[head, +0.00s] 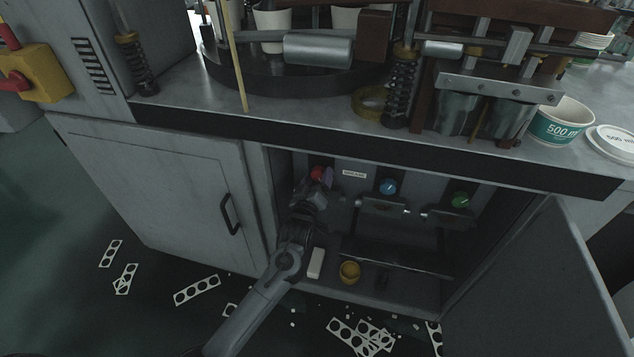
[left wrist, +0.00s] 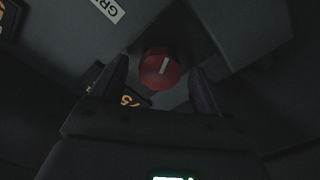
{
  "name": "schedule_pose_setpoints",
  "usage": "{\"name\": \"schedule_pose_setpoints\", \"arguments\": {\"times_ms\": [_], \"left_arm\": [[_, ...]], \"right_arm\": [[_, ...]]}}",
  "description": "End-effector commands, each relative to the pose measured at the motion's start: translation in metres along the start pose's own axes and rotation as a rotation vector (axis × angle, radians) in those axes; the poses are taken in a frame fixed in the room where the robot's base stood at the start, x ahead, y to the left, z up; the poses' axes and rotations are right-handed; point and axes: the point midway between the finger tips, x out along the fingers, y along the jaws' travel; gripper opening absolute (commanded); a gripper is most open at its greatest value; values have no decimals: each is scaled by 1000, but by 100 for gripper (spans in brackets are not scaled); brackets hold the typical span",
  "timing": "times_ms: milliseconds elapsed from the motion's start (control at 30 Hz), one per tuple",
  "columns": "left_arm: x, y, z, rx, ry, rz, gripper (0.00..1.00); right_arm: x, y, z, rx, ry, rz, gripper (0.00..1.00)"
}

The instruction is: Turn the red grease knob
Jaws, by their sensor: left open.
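The red grease knob (head: 317,173) sits on the back panel inside the open cabinet, left of a white label (head: 354,174). It also shows in the left wrist view (left wrist: 160,70), round with a pale marker line that stands nearly upright. My left gripper (head: 322,180) is at the knob and partly covers it in the head view. In the left wrist view, my open left gripper (left wrist: 160,88) has one dark finger on each side of the knob, with gaps visible; I cannot tell how deep the fingers reach. My right gripper is not in view.
A blue knob (head: 388,187) and a green knob (head: 460,199) sit further right on the panel. The counter edge (head: 400,156) overhangs above. An open door (head: 545,275) stands at right. A yellow cup-like part (head: 349,271) is on the cabinet floor.

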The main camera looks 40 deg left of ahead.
Motion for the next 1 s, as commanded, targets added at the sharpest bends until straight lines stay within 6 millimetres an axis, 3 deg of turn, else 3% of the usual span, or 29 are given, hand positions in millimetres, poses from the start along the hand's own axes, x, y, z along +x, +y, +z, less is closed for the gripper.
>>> {"name": "schedule_pose_setpoints", "arguments": {"times_ms": [367, 733, 1000], "left_arm": [[5, 0, 0, 0, 0, 0, 76], [5, 0, 0, 0, 0, 0, 21], [4, 2, -2, 27, 0, 0, 20]], "right_arm": [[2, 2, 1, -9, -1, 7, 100], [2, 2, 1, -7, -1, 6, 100], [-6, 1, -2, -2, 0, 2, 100]]}}
